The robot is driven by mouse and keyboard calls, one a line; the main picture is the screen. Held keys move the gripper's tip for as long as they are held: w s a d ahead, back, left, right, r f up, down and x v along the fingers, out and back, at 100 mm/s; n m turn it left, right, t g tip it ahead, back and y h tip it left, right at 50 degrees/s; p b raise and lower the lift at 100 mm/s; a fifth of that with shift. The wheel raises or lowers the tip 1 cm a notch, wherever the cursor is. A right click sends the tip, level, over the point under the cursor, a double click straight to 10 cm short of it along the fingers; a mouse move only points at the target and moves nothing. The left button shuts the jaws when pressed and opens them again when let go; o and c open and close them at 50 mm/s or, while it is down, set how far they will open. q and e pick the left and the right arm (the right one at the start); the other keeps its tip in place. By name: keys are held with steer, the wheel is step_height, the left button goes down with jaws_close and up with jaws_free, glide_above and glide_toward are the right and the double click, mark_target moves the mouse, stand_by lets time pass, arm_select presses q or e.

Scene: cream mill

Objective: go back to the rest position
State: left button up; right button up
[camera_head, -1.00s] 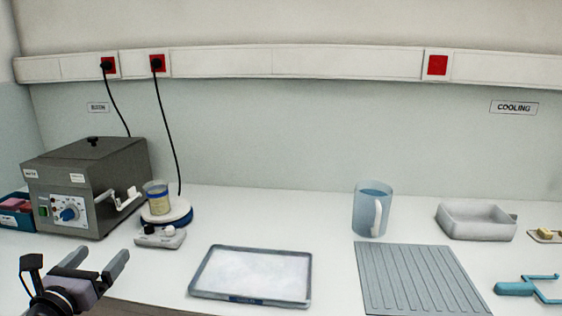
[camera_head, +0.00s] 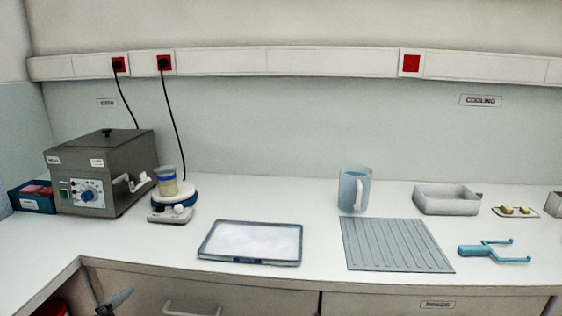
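Only a small dark piece (camera_head: 115,302), which looks like part of my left gripper, shows at the bottom edge on the left, below the counter's front edge. Most of that gripper is out of the picture, so its opening cannot be read. It appears clear of everything on the counter. My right gripper is not in view.
The counter bears a grey heating box (camera_head: 100,178), a beaker (camera_head: 166,182) on a stirrer (camera_head: 172,212), a tray (camera_head: 250,243), a jug (camera_head: 355,190), a ribbed mat (camera_head: 394,245), a white basin (camera_head: 447,200) and a blue-handled tool (camera_head: 490,250). Drawers (camera_head: 240,292) lie below.

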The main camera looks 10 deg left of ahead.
arm_select(q)
steer(key=s+d+f+m+g+h, duration=0.2)
steer(key=s+d+f+m, duration=0.5)
steer(key=m, duration=0.6)
steer(key=s+d+f+m+g+h, duration=0.1)
steer(key=s+d+f+m+g, duration=0.1)
steer(key=s+d+f+m, duration=0.6)
steer(key=d+f+m, duration=0.1)
steer(key=d+m, duration=0.3)
steer(key=m, duration=0.1)
steer(key=shift+s+f+m+g+h, duration=0.2)
steer(key=shift+f+m+g+h, duration=0.1)
steer(key=shift+h, duration=0.1)
